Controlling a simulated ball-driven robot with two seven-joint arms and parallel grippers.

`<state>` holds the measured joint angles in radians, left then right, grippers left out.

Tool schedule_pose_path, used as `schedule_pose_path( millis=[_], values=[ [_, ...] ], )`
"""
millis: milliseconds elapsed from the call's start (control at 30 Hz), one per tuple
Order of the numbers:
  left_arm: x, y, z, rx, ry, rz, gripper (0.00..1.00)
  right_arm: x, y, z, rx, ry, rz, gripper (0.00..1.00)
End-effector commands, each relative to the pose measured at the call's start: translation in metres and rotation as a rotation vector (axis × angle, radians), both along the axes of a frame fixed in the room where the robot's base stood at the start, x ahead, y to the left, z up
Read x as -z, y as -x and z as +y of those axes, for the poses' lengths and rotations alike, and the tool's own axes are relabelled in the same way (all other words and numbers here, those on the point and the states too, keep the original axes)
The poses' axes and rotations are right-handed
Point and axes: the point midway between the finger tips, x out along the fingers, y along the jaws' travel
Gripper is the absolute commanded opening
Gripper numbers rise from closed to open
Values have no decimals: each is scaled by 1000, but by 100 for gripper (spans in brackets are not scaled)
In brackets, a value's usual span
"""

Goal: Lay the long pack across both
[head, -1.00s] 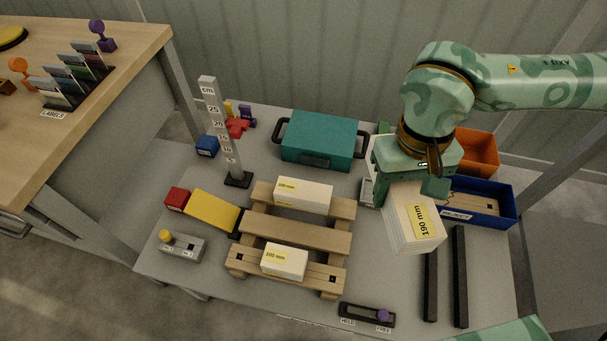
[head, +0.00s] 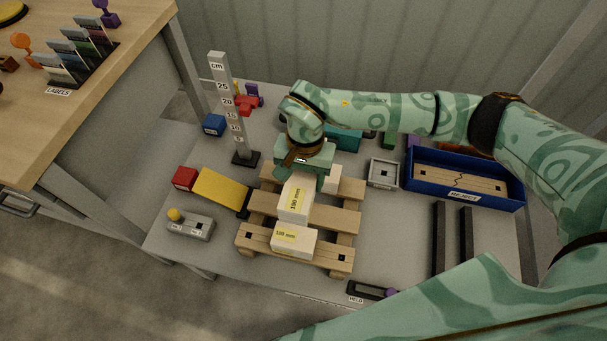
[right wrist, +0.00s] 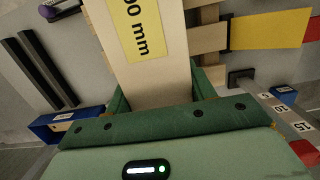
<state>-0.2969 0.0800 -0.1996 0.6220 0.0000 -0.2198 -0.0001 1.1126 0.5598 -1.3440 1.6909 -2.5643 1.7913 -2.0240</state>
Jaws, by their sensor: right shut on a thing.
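The long pack (head: 296,201), a white block with a yellow "190 mm" label, is gripped by my right gripper (head: 304,172), which is shut on its far end. It lies lengthwise over the wooden pallet (head: 341,217). In the right wrist view the long pack (right wrist: 150,75) runs out straight from the jaws. The near short pack (head: 293,241), labelled 100 mm, sits on the pallet's front slat, just beyond the long pack's near end. The far short pack (head: 332,181) is mostly hidden behind my gripper. I cannot tell whether the long pack touches either. My left gripper is out of view.
A height post (head: 231,105) stands behind left of the pallet. A yellow ramp (head: 221,189) and a grey box with a yellow button (head: 190,225) are left. The blue reject tray (head: 464,184), a small grey tray (head: 383,172) and dark rails (head: 439,238) are right.

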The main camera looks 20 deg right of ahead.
Motion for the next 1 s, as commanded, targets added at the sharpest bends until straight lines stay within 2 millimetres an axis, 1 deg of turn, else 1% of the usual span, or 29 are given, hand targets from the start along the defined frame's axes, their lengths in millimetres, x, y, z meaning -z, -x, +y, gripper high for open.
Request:
schedule_pose_path(
  millis=[67, 300, 500, 700, 1000],
  values=[
    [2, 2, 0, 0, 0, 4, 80, 5, 0, 0, -1, -1, 0, 17],
    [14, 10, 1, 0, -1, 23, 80, 32, 0, 0, -1, 0, 2, 17],
    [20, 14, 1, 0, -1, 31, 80, 49, 0, 0, -1, -1, 1, 17],
    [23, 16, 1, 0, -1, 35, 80, 56, 0, 0, -2, -1, -1, 17],
    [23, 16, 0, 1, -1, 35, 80, 56, 0, 0, -2, -1, -2, 17]
  ],
)
